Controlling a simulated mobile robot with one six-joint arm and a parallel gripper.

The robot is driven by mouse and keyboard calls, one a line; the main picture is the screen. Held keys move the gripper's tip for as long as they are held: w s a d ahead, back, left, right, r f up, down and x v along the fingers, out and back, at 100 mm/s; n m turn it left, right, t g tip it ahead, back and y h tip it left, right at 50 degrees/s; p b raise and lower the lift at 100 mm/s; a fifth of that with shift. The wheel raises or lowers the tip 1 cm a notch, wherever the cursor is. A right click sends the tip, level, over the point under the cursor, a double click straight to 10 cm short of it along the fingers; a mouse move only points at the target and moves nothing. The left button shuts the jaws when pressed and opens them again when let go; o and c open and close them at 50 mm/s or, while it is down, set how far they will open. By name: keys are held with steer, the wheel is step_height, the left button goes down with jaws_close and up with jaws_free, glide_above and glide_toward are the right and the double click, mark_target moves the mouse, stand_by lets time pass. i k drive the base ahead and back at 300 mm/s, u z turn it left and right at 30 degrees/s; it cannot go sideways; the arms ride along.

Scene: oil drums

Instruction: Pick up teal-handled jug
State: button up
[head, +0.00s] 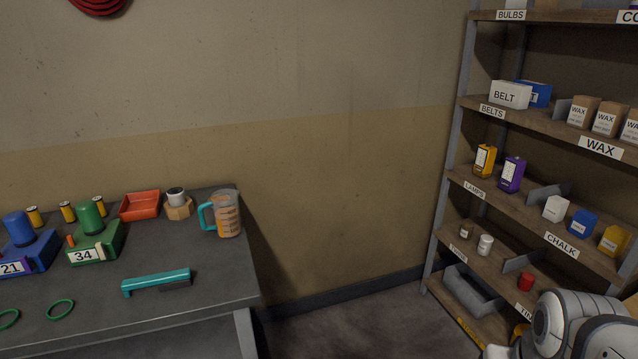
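The teal-handled jug (228,216) stands upright near the back right corner of the grey table (215,270) in the head view. It is clear, with orange markings or contents, and its teal handle points left. Part of my arm shows at the bottom right, in front of the shelves and well apart from the jug. My gripper's fingers cannot be seen.
Left of the jug are a small cup on a wooden block (178,206) and an orange tray (140,206). A teal bar-shaped tool (156,281) lies in front. Stations numbered 34 (94,244) and 21 (25,254) stand left. Stocked shelves (535,205) stand right; floor between is clear.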

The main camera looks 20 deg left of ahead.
mark_target(225, 202)
steer(key=u, duration=0.45)
steer(key=i, duration=1.35)
steer(key=u, duration=1.05)
steer(key=i, duration=0.45)
steer(key=u, duration=0.4)
steer(key=k, duration=0.75)
steer(key=u, duration=0.2)
steer(key=i, duration=0.75)
steer(key=z, duration=0.1)
